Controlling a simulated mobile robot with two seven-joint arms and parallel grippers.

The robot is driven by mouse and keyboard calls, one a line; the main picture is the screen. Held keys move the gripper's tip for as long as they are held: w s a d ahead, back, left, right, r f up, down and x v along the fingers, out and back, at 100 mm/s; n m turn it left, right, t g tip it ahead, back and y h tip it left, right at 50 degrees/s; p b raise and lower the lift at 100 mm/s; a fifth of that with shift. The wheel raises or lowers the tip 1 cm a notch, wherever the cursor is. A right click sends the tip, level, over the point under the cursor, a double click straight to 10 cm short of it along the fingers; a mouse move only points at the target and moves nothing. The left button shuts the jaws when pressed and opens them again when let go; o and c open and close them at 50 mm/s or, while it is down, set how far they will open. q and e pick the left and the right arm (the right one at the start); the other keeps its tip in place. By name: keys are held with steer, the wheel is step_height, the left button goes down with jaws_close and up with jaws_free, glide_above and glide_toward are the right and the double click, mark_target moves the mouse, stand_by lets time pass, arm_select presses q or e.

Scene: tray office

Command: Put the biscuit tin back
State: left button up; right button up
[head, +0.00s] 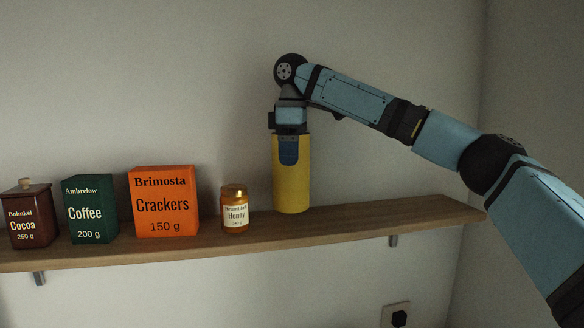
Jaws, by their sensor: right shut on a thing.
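A tall yellow cylinder (291,190), which I take to be the biscuit tin, is upright at the shelf, right of the honey jar. No label shows on its visible side. My right gripper (289,150) comes down on it from above and is shut on its upper part, with a blue finger against the near side. The tin's base is at the shelf top; I cannot tell whether it touches the board or hangs just above it. My left gripper is out of view.
The wooden shelf (350,219) also holds a brown cocoa canister (31,215), a green coffee box (90,208), an orange crackers box (164,203) and a honey jar (235,212). The shelf right of the tin is bare. A wall socket (396,315) is below.

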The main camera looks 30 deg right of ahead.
mark_target(292, 168)
step_height(292, 168, down, 3)
steer(key=shift+r, duration=0.2)
steer(key=shift+f, duration=0.4)
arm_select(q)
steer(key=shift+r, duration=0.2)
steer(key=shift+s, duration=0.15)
arm_select(e)
steer(key=o, duration=1.1)
steer(key=shift+f, duration=0.1)
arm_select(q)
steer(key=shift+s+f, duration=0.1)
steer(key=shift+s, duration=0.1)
